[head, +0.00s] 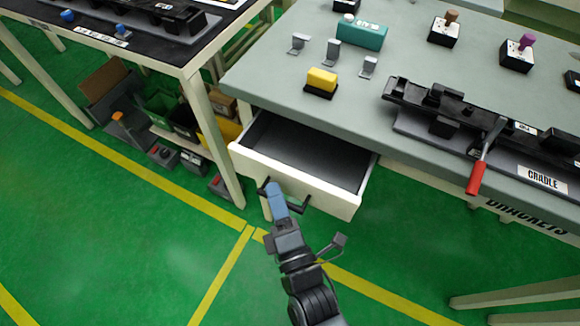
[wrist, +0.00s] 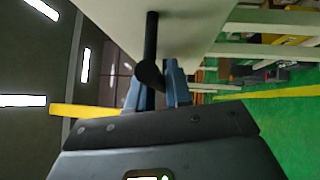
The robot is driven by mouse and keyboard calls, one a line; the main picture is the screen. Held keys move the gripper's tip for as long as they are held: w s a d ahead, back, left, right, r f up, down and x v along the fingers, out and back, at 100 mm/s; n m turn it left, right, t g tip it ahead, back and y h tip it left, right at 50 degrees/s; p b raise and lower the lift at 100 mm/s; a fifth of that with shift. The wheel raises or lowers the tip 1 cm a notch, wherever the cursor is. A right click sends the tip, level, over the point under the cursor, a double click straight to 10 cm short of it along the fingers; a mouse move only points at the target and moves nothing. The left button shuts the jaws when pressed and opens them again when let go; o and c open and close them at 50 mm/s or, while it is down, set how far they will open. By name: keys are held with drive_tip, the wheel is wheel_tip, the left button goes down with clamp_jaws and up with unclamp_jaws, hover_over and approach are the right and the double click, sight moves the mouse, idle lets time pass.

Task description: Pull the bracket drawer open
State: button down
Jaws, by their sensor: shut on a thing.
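The drawer (head: 345,200) under the grey workbench (head: 270,92) is pulled out, with its dark inside showing and seeming empty. Its white front carries a black bar handle (head: 298,208). My gripper (head: 272,192) is at the handle, its blue fingers shut on the bar. In the wrist view the handle (wrist: 151,45) runs up from between the blue fingers (wrist: 160,90), with the pale drawer front (wrist: 190,30) behind it. A "BRACKETS" label (head: 525,212) is partly visible on the bench's front side, right of the drawer.
On the bench stand a yellow block (head: 322,78), small grey brackets (head: 333,52), a teal box (head: 362,33) and a black cradle assembly (head: 440,108). A red-handled tool (head: 477,175) overhangs the bench edge. Bins (head: 165,108) stand low at left. Green floor in front is clear.

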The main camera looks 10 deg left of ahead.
drive_tip(key=s, duration=0.2)
drive_tip(key=s+a, duration=0.2)
drive_tip(key=s, duration=0.1)
drive_tip(key=shift+s, duration=0.3)
drive_tip(key=c, duration=1.4)
unclamp_jaws()
drive_tip(key=v, duration=0.7)
drive_tip(key=shift+s+d, duration=0.2)
drive_tip(key=shift+s, duration=0.15)
drive_tip(key=shift+f, duration=0.1)
drive_tip(key=s+d+r+m+g+h, duration=0.1)
drive_tip(key=s+d+r+m+h, duration=0.2)
drive_tip(key=d+m, duration=0.5)
drive_tip(key=s+d+r+m+g+h, duration=0.1)
drive_tip(key=s+d+r+m+h, duration=0.1)
drive_tip(key=s+d+r+m, duration=0.4)
drive_tip(key=s+d+r+m+h, duration=0.3)
drive_tip(key=s+d+r+m, duration=0.2)
drive_tip(key=d+m, duration=0.5)
drive_tip(key=shift+s+d+r+m+g+h, duration=0.1)
drive_tip(key=shift+d+r+m+g+h, duration=0.1)
drive_tip(key=shift+d+r, duration=0.3)
drive_tip(key=shift+s+d+r+m+g+h, duration=0.1)
drive_tip(key=shift+s+d+r+m+g, duration=0.1)
drive_tip(key=shift+d+r, duration=0.3)
